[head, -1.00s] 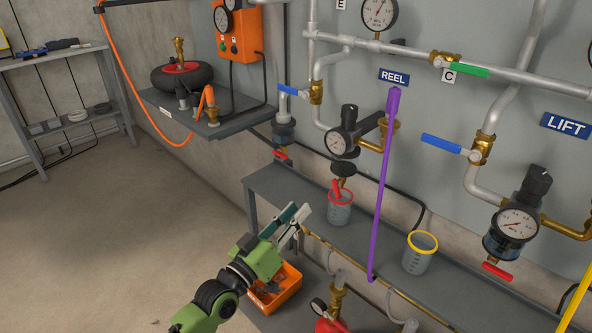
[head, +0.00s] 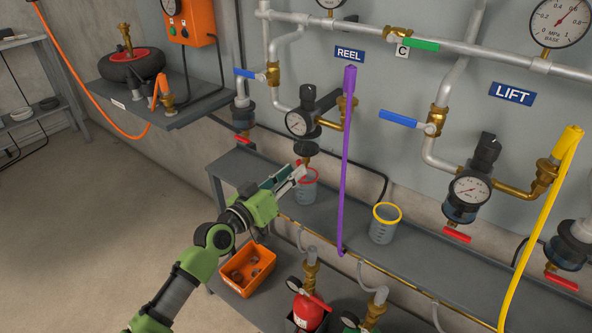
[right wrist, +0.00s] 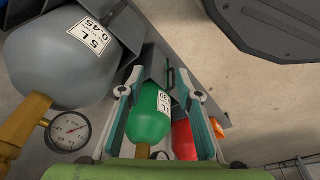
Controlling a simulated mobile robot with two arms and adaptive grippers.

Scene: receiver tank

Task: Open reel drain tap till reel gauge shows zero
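Under the blue REEL sign (head: 350,54) hangs the reel regulator with its round gauge (head: 299,123); its needle is too small to read. Below it is a dark bowl (head: 306,148) with a brass drain fitting. The red tap handle there is mostly hidden by the gripper. A clear jug with a red rim (head: 308,191) stands on the shelf beneath. My left gripper (head: 290,175) is at the tap, in front of the jug's upper left; its finger gap and any contact are unclear. My right gripper (right wrist: 158,88) is open, apart from these, with a green cylinder (right wrist: 148,115) beyond its fingers.
A purple hose (head: 346,170) hangs just right of the reel unit. A yellow-rimmed jug (head: 383,226) stands on the grey shelf (head: 335,220). The LIFT regulator (head: 468,192) is further right. An orange bin (head: 247,270) and extinguishers sit below. Open floor lies left.

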